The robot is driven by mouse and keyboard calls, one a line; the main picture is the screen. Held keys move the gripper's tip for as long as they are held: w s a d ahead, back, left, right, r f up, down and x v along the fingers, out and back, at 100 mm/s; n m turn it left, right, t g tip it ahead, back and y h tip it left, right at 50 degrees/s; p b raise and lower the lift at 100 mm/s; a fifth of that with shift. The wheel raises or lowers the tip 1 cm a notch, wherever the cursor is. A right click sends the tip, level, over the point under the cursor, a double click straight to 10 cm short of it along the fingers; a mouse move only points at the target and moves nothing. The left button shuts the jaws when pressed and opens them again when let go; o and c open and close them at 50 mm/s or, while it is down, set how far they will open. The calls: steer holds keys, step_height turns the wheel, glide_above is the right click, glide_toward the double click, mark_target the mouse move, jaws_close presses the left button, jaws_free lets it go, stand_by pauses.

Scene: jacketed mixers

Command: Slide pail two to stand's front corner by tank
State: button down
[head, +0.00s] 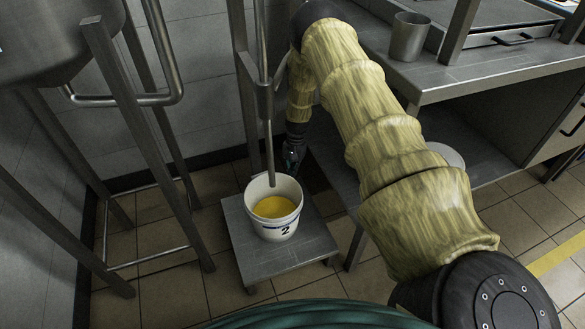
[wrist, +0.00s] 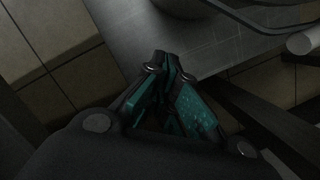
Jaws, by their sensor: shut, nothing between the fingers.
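Pail two (head: 275,215), white with a dark "2" and yellow contents, stands upright on the low grey stand (head: 258,262), towards its back middle. The steel tank (head: 60,40) on legs is at the upper left, and the stand lies to the right of its legs. My gripper (head: 291,163) points down just behind and right of the pail, apart from it as far as I can tell. In the wrist view my gripper's fingertips (wrist: 164,62) are together and empty, with a grey surface, probably the stand, beyond them.
A vertical steel rod (head: 268,130) comes down to the pail's mouth. The tank's legs (head: 160,130) stand to the left. A steel bench (head: 480,75) carrying a metal cup (head: 409,36) is at the right, with a white round thing (head: 447,154) below, partly behind my arm.

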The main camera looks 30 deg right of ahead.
mark_target(288, 187)
steer(key=x, duration=0.2)
steer(key=shift+f+b, duration=0.35)
steer(key=shift+f, duration=0.05)
steer(key=shift+s+a+f, duration=0.15)
steer(key=shift+a+f, duration=0.15)
steer(key=shift+s+a+r+b, duration=0.1)
steer(key=shift+s+a+b, duration=0.2)
steer(key=shift+s+a, duration=0.35)
steer(key=shift+s+a+r+b, duration=0.1)
steer(key=shift+s+a+b, duration=0.15)
steer(key=shift+s+a, duration=0.35)
steer(key=shift+w+a, duration=0.15)
steer(key=shift+a, duration=0.05)
